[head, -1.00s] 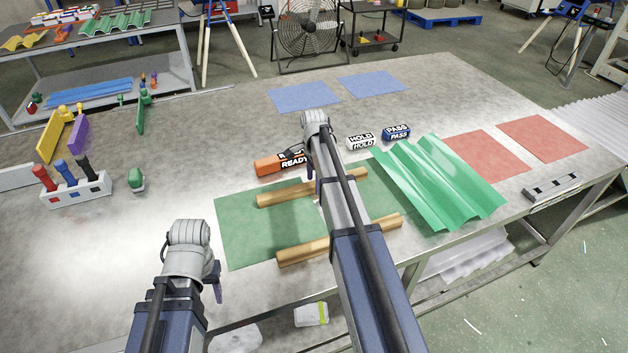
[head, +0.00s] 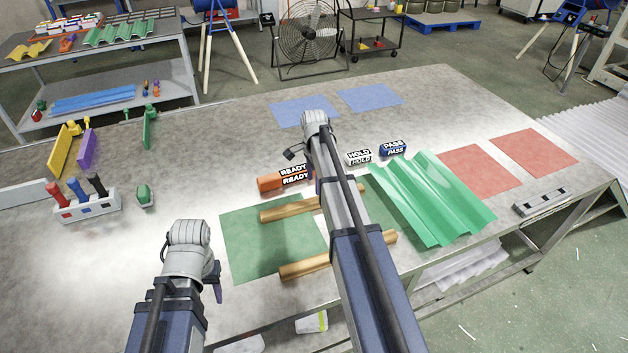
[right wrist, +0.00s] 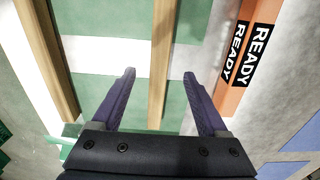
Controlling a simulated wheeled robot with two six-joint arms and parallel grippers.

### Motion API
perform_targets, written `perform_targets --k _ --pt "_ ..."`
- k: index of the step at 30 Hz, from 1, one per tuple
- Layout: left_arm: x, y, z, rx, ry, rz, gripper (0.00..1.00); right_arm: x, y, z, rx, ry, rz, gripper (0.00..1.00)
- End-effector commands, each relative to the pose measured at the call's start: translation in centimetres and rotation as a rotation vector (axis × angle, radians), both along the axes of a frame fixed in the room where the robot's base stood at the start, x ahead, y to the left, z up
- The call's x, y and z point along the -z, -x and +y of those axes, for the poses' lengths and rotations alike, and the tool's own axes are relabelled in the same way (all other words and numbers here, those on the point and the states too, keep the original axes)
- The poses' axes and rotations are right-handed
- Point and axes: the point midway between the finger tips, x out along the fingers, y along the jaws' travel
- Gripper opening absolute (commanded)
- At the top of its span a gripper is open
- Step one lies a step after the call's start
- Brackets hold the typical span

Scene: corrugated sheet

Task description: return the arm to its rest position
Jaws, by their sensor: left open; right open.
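My right arm reaches over the table (head: 420,100) in the head view. Its gripper (head: 306,170) is mostly hidden behind its own wrist, near the orange READY block (head: 270,184). In the right wrist view the right gripper (right wrist: 159,74) is open, with two purple fingers apart and nothing held. A wooden bar (right wrist: 162,40) shows between the fingers, below them. My left arm is at the lower left of the head view. Its gripper (head: 218,287) shows only a purple finger beside the wrist, near the table's front edge, with nothing seen in it.
Two wooden bars (head: 290,207) lie over green mats (head: 260,245). A green corrugated sheet (head: 430,200) lies to their right, with red mats (head: 480,172) beyond. HOLD (head: 358,157) and PASS (head: 393,149) blocks stand behind. A pen holder (head: 88,207) stands at left.

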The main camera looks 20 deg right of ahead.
Motion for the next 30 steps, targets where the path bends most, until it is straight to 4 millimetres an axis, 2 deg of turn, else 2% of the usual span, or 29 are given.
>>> perform_targets --k 17,20,23,25,30 --pt "0.1 0.0 0.0 0.000 0.000 0.000 0.50 0.1 0.0 0.0 0.000 0.000 0.000 0.77" --pt "0.1 0.0 0.0 0.000 0.000 0.000 0.50 0.1 0.4 0.8 -0.030 0.001 0.001 0.77" --pt "0.1 0.0 0.0 0.000 0.000 0.000 0.50 0.1 2.1 3.9 -0.168 0.006 0.007 0.77" --pt "0.1 0.0 0.0 0.000 0.000 0.000 0.50 0.1 4.2 7.5 -0.347 0.011 0.015 0.77" --pt "0.1 0.0 0.0 0.000 0.000 0.000 0.50 0.1 11.9 17.2 -0.932 0.030 0.045 0.77"
